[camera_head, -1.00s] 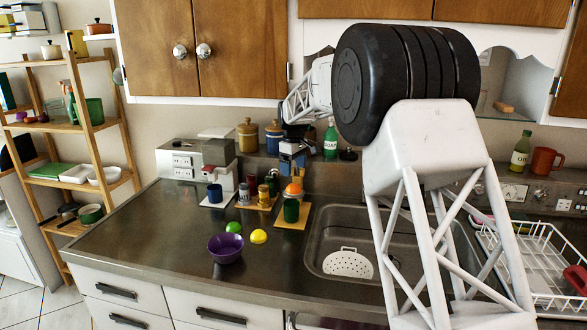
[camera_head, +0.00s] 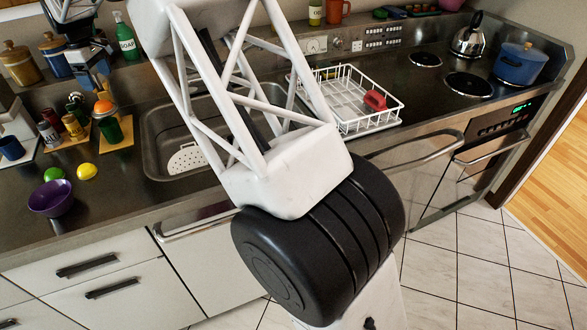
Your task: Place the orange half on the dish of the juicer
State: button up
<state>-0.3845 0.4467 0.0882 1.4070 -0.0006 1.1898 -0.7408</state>
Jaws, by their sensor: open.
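A rounded orange thing (camera_head: 103,106), which looks like the orange half, shows at the top of a dark green cup-shaped thing (camera_head: 110,130) on a wooden board (camera_head: 122,142). I cannot tell whether it rests on the green thing or on something behind it. No other juicer dish can be made out. My gripper (camera_head: 99,90) is at the upper left, just above and behind the orange thing in the picture. It is open, and its fingertips are small and hard to separate from the background.
A purple bowl (camera_head: 51,199), green fruit (camera_head: 54,174) and yellow fruit (camera_head: 87,171) lie in front. Several small jars (camera_head: 72,126) and a blue mug (camera_head: 11,147) stand left. The sink (camera_head: 160,135) and a dish rack (camera_head: 390,115) are right. A soap bottle (camera_head: 125,38) stands behind.

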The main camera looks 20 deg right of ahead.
jog(key=s+d+r+m+t, duration=0.1)
jog(key=s+d+r+m, duration=0.3)
jog(key=s+d, duration=0.9)
jog(key=s+d+r+m, duration=0.2)
jog(key=s+d+r, duration=0.4)
jog(key=s+d, duration=0.65)
jog(key=s+d+f+m, duration=0.2)
jog(key=s+d+f, duration=0.1)
jog(key=s, duration=0.8)
jog(key=s+d+f+m+t, duration=0.1)
jog(key=s+d+f+m, duration=0.1)
jog(key=s, duration=0.9)
jog(key=s+d+f+m, duration=0.3)
jog(key=s+d, duration=0.3)
jog(key=s, duration=0.6)
jog(key=shift+f, duration=0.85)
